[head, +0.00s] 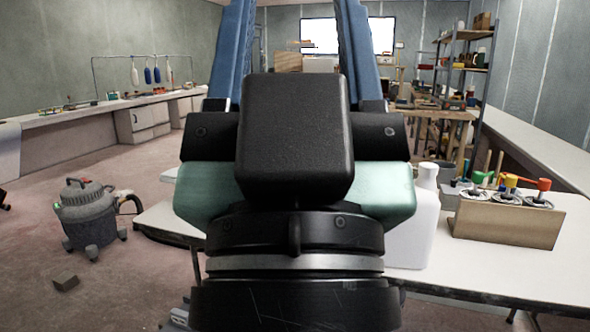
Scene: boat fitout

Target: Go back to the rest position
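My gripper (296,30) fills the middle of the head view, seen from behind, with its black and green body low and its two long blue fingers pointing up. The fingers stand wide apart, and the far room shows between them. Nothing is visible between the fingers, but their tips are cut off by the top edge. The gripper body hides part of the white table (540,270) behind it.
A white jug (412,235) stands just right of my gripper, partly hidden. A wooden holder (507,222) with colored-handled tools is farther right. A grey vacuum (90,218) and small block (65,281) lie on the left floor. A shelf rack (465,70) stands behind.

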